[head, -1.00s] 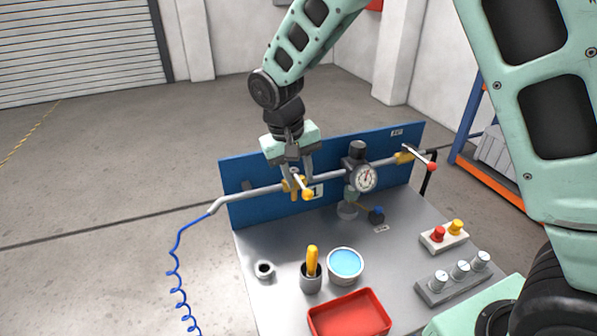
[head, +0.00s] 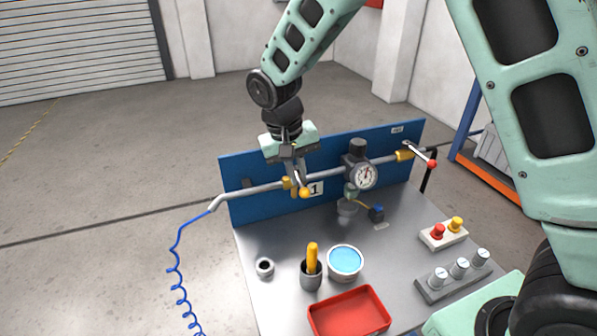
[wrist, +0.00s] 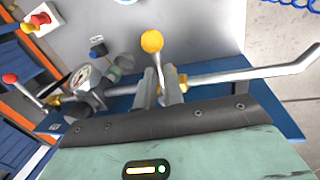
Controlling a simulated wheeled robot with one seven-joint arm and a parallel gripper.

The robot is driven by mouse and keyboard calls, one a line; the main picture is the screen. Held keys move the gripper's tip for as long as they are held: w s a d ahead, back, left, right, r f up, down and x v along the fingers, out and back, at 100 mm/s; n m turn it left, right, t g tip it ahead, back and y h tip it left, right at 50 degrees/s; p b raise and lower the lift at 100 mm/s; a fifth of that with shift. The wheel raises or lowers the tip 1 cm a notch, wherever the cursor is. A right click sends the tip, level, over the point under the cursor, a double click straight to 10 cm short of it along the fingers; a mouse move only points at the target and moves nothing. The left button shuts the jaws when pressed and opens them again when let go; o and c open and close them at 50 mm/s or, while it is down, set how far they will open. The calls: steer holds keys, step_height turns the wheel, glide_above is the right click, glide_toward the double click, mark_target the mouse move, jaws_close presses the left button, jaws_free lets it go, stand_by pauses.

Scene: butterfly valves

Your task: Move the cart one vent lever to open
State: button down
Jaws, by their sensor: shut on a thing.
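My gripper (head: 297,178) comes down from above and is shut on this lever, behind the knob. In the wrist view the lever's yellow knob (wrist: 152,41) sticks out past my two fingertips (wrist: 161,80). The valve's pivot is partly hidden by the fingers. A lever with a blue knob (head: 376,213) sits low below the gauge, and a red-knobbed lever (head: 432,164) is at the right end; no gripper touches them.
The pressure gauge (head: 364,176) stands right of my gripper on the pipe. The blue back panel (head: 250,210) is close behind.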

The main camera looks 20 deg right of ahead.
steer(key=w+a+m+p, duration=0.1)
steer(key=m, duration=0.3)
steer(key=w+a+m+g+y+p, duration=0.1)
steer(key=m+p, duration=0.1)
steer(key=m, duration=0.3)
steer(key=w+a+m+g+p, duration=0.1)
steer(key=w+m, duration=0.1)
steer(key=m, duration=0.2)
steer(key=shift+a+r+m+y, duration=0.15)
steer(key=shift+a+m+y, duration=0.15)
steer(key=shift+a+m, duration=0.1)
steer(key=shift+w+m+y+p, duration=0.15)
steer(key=shift+w+m+p, duration=0.25)
steer(key=shift+m, duration=0.4)
steer(key=shift+w+m+y+p, duration=0.15)
steer(key=shift+w+m+p, duration=0.2)
steer(key=shift+m, duration=0.45)
steer(key=c, duration=1.5)
jaws_free()
steer(key=w+r+b, duration=0.3)
steer(key=r, duration=1.4)
steer(key=shift+w, duration=0.15)
